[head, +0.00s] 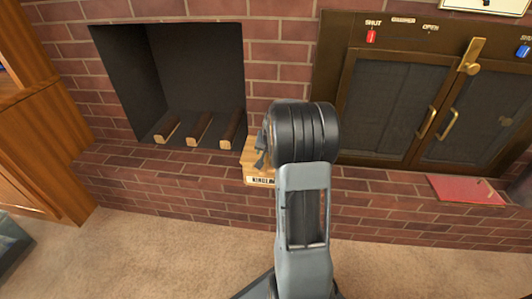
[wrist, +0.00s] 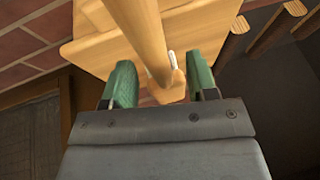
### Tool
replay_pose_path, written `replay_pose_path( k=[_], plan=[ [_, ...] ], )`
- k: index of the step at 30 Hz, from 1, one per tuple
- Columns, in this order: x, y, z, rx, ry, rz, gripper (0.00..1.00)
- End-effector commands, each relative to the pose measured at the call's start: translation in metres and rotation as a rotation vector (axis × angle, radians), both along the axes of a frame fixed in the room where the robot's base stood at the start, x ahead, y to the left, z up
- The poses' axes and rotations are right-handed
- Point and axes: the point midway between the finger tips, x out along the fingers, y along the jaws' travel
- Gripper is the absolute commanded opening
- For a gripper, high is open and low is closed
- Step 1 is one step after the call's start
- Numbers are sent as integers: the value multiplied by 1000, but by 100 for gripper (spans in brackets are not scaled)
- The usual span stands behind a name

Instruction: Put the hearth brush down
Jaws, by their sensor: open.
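In the wrist view, my gripper (wrist: 160,78) has its two green fingers apart. A round, pale wooden handle (wrist: 142,35), which I take to be the hearth brush's, runs from the top edge down between them. It ends near a small wooden block with a white loop beside it. There appear to be gaps between the handle and both fingers. No bristles show. Behind the handle is a light wooden box or board (wrist: 92,52). In the head view, my arm hides the gripper and the brush.
A light wooden box with a dark-lettered label (head: 258,179) stands on the brick hearth, partly behind my arm. An open firebox (head: 195,75) with logs (head: 198,130) is left. A glass-doored fireplace (head: 385,110) and a red mat (head: 466,190) are right. A wooden cabinet (head: 40,140) stands far left.

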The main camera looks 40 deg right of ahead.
Motion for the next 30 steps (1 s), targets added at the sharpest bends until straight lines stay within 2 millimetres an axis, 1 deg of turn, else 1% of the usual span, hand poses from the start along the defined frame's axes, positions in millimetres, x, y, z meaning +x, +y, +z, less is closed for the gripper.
replay_pose_path(
  k=[1, 9, 13, 17, 19, 20, 23, 24, 26, 27, 29, 30],
  plan=[
    [-4, 1, 15, -2, -2, -1, 53],
    [-24, 7, 62, -2, -2, -1, 53],
    [-31, 9, 78, -1, -1, 0, 53],
    [-36, 11, 88, -2, -1, 1, 53],
    [-39, 22, 94, -4, 5, 25, 53],
    [-41, 31, 97, -6, 8, 47, 53],
    [-54, 78, 110, -18, 34, 160, 53],
    [-63, 101, 114, -26, 50, 221, 53],
    [-80, 135, 119, -40, 74, 318, 53],
    [-93, 156, 120, -50, 89, 379, 53],
    [-114, 182, 121, -65, 113, 465, 53],
    [-127, 197, 121, -75, 128, 519, 53]
  ],
)
